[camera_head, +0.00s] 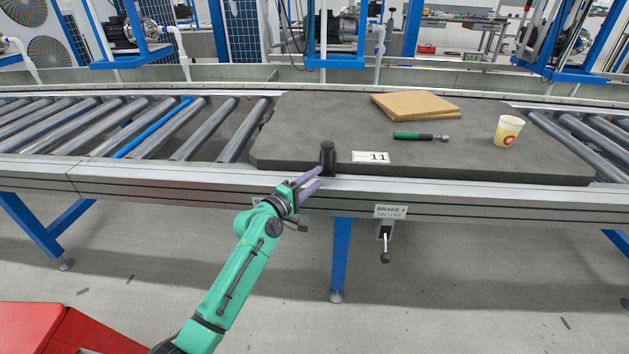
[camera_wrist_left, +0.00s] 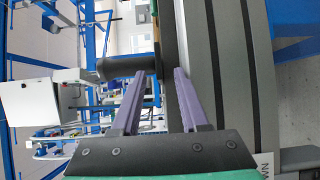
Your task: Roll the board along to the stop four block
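The board (camera_head: 330,125) is a wide dark grey slab lying flat on the roller conveyor, with a label 11 (camera_head: 370,157) near its front edge. A black upright post (camera_head: 328,158) stands at its front edge, left of the label. My left gripper (camera_head: 316,179) has purple fingers, spread apart just in front of the post. In the left wrist view, the post (camera_wrist_left: 115,68) lies just beyond the open fingertips (camera_wrist_left: 160,73); I cannot tell whether they touch. I cannot make out a block marked stop four. My right gripper is not in view.
On the board are brown cardboard sheets (camera_head: 415,106), a green-handled tool (camera_head: 420,136) and a paper cup (camera_head: 508,131). Bare rollers (camera_head: 195,140) and one blue roller (camera_head: 152,127) lie left. A brake 4 sign (camera_head: 390,211) with a lever (camera_head: 385,245) hangs below the front rail.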

